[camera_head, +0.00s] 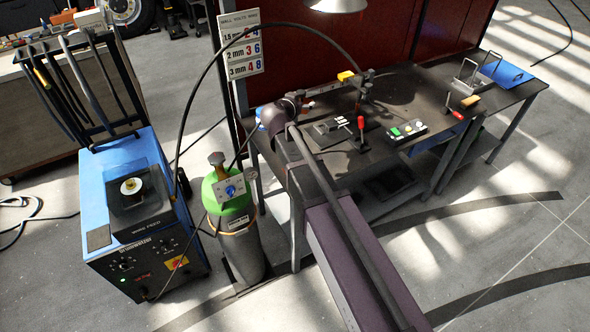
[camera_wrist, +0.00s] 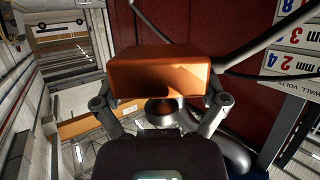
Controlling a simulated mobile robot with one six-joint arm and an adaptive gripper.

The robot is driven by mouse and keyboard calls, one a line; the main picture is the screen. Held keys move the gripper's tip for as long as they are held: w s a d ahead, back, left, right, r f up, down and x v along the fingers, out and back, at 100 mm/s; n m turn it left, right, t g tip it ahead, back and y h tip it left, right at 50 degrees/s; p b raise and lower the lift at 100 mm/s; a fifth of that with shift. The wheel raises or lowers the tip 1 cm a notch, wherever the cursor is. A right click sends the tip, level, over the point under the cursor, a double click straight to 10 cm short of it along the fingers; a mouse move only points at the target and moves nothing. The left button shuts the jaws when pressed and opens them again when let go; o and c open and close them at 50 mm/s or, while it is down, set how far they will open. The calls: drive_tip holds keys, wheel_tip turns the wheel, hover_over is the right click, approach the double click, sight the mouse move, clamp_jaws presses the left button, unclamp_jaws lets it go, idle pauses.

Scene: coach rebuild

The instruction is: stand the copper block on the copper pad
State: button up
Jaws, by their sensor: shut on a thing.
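The copper block (camera_wrist: 152,72) fills the upper middle of the wrist view, an orange-brown box with rounded edges. My gripper (camera_wrist: 162,85) is shut on it, one finger at its left end and one at its right end. The block is held off the ground, with the dark red wall behind it. In the head view my arm reaches toward the bench's left end, and I cannot clearly make out the block or fingers there. I cannot pick out the copper pad in either view.
A dark workbench (camera_head: 415,88) carries a control box (camera_head: 407,132), a red-knobbed lever (camera_head: 362,135), a yellow piece (camera_head: 346,77) and a wire tray (camera_head: 474,78). A green gas cylinder (camera_head: 231,195) and blue welder (camera_head: 150,235) stand left. A cable arches above the bench.

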drive_tip(key=shift+w+d, duration=0.1)
drive_tip(key=shift+a, duration=0.2)
drive_tip(key=shift+s+a+f+b, duration=0.1)
drive_tip(key=shift+s+f+b, duration=0.2)
drive_tip(key=shift+f+b, duration=0.15)
drive_tip(key=s+f+m+h+b, duration=0.1)
drive_tip(key=s+f+b, duration=0.4)
drive_tip(key=f+b, duration=0.3)
drive_tip(key=s+f+m+g+h+b, duration=0.1)
drive_tip(key=s+f+b, duration=0.4)
drive_tip(key=f+b, duration=0.4)
drive_tip(key=s+a+f+h+b, duration=0.1)
drive_tip(key=s+f+b, duration=0.4)
drive_tip(key=f+b, duration=0.3)
drive_tip(key=shift+s+f+m+g+b, duration=0.25)
drive_tip(key=shift+s+m+g+b, duration=0.05)
drive_tip(key=shift+s+m, duration=0.1)
drive_tip(key=shift+a, duration=0.1)
drive_tip(key=shift+w, duration=0.15)
drive_tip(key=w, duration=0.5)
drive_tip(key=w+d+f+b, duration=0.1)
drive_tip(key=w, duration=0.9)
drive_tip(key=shift+w+d+f, duration=0.15)
drive_tip(key=shift+w+f, duration=0.05)
drive_tip(key=shift+w, duration=0.2)
